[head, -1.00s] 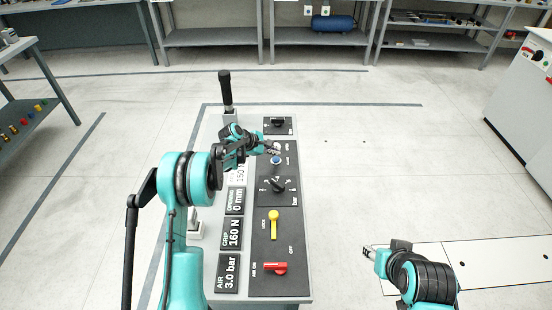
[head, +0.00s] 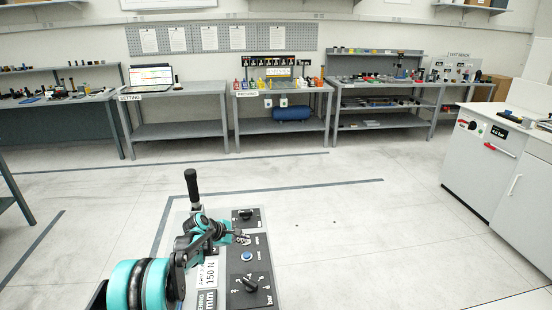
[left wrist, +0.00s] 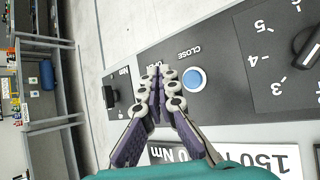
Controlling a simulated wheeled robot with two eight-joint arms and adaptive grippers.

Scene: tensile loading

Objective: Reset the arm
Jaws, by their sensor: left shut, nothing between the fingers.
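My left gripper (head: 242,239) is a teal and black arm's end over the control panel (head: 262,238). Its fingers are shut together and empty. In the left wrist view the closed fingertips (left wrist: 160,72) sit beside the round blue button (left wrist: 194,79), over the dark panel near the CLOSE label. In the head view the blue button (head: 247,256) shows just below the fingertips. Whether the fingertips touch the panel cannot be told. My right gripper is out of view.
A black upright lever (head: 192,188) stands at the console's far left. A black knob (head: 246,214) and a numbered dial (head: 249,283) flank the button. Workbenches (head: 283,92) line the back wall. White cabinets (head: 487,160) stand at right. The floor between is clear.

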